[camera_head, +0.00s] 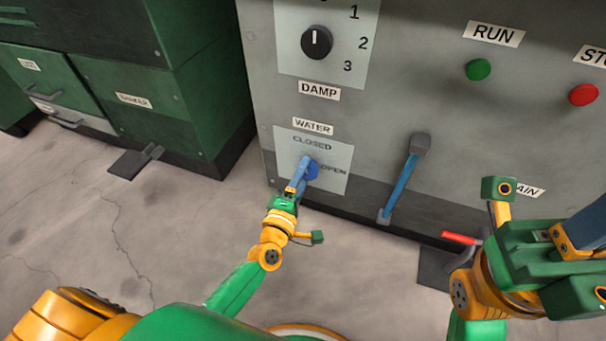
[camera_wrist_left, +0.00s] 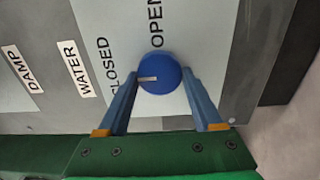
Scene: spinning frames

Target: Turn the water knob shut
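The blue round water knob (camera_head: 312,171) is on the lower left of the grey machine front, below the WATER label. In the left wrist view the knob (camera_wrist_left: 165,66) has a pale mark that points left, toward the word CLOSED. OPEN is printed above it there. My left gripper (camera_head: 299,172) is at the knob. In the left wrist view its two blue fingers (camera_wrist_left: 160,79) lie on opposite sides of the knob and appear to touch it.
The black DAMP dial (camera_head: 317,42) is above the knob. The green RUN button (camera_head: 479,69) and red button (camera_head: 583,95) are higher. Green cabinets (camera_head: 190,85) stand left.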

